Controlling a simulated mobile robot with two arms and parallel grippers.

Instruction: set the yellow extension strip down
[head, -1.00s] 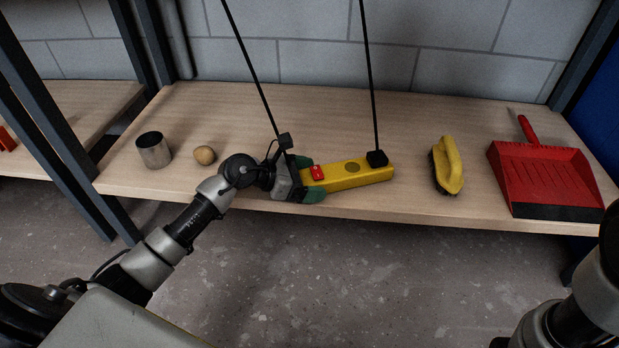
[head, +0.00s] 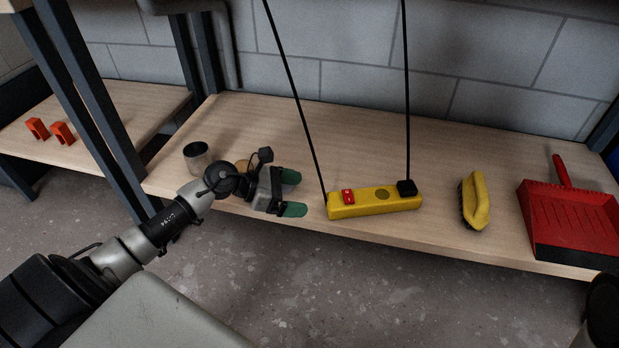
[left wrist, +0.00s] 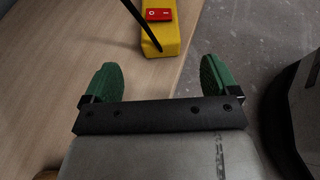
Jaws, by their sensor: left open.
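The yellow extension strip (head: 362,204) rests on the wooden shelf near its front edge. It has a red switch, a black plug and two black cords running up out of view. In the left wrist view the strip's near end (left wrist: 166,38) shows beyond the fingertips, with the red switch on top. My left gripper (head: 293,193) is open and empty, just left of the strip and apart from it. Its green fingers also show in the left wrist view (left wrist: 161,80), with nothing between them. In the head view, a dark part of my right arm shows at the lower right corner; its gripper is not visible.
On the shelf (head: 330,130) stand a metal cup (head: 197,158), a mostly hidden round brown thing behind my left wrist, a yellow brush (head: 477,202) and a red dustpan (head: 570,222). Red-orange items (head: 62,133) lie on the left shelf. A dark upright (head: 103,120) stands between the shelves.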

